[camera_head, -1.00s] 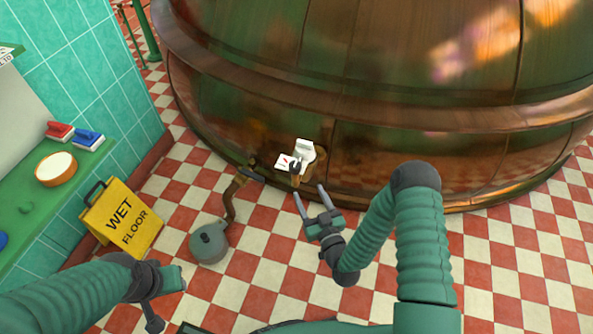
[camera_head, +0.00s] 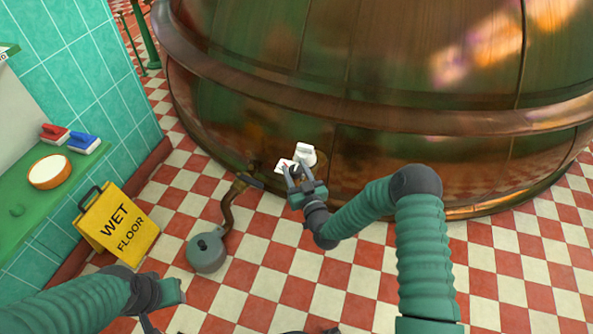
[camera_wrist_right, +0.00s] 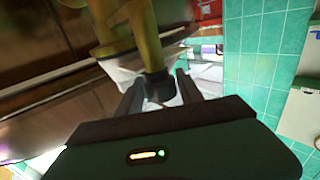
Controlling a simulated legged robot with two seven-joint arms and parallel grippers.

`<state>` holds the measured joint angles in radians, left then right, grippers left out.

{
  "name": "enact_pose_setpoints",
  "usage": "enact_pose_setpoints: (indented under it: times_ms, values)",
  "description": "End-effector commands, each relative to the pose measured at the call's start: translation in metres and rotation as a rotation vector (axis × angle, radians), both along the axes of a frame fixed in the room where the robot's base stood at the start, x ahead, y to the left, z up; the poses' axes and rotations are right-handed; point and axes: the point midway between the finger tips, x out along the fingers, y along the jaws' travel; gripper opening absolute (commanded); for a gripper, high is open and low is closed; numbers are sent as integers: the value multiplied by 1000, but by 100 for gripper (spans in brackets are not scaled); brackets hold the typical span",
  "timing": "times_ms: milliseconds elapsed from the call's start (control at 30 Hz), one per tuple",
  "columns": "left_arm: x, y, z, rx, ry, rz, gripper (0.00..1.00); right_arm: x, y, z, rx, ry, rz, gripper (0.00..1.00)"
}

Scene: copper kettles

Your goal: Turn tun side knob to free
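The copper tun (camera_head: 400,110) fills the upper right of the head view. Low on its side are a white fitting (camera_head: 305,153) and a small white card with a red mark (camera_head: 283,166). The dark side knob (camera_wrist_right: 157,85) shows in the right wrist view, between the two fingers of my right gripper (camera_wrist_right: 160,92). The fingers are apart, and contact with the knob cannot be made out. In the head view my right gripper (camera_head: 297,176) covers the knob. My left gripper (camera_head: 165,292) is low at the left, away from the tun; its fingers are unclear.
A yellow wet floor sign (camera_head: 118,225) stands at the left, beside a green counter (camera_head: 30,205). A grey round canister (camera_head: 207,252) with a brown pipe (camera_head: 230,205) is on the checkered floor, left of my right gripper. Floor to the right is clear.

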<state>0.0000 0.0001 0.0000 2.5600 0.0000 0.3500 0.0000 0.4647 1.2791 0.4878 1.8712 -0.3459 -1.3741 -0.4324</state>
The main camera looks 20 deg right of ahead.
Motion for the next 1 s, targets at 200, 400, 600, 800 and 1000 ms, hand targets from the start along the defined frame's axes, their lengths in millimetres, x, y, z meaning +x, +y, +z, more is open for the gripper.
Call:
enact_pose_setpoints:
  times_ms: [200,400,600,800,1000]
  values:
    - [0,0,0,0,0,0,36,0,0,0,0,0,-1,13]
    - [0,0,0,0,0,0,36,0,-1,0,0,0,0,0]
    - [0,0,-1,0,0,0,36,0,-1,0,-2,-1,25,0]
    - [0,0,-4,0,0,0,36,0,-2,-1,-4,-2,114,0]
    - [0,0,-11,0,0,0,36,0,-2,-2,-5,-2,267,0]
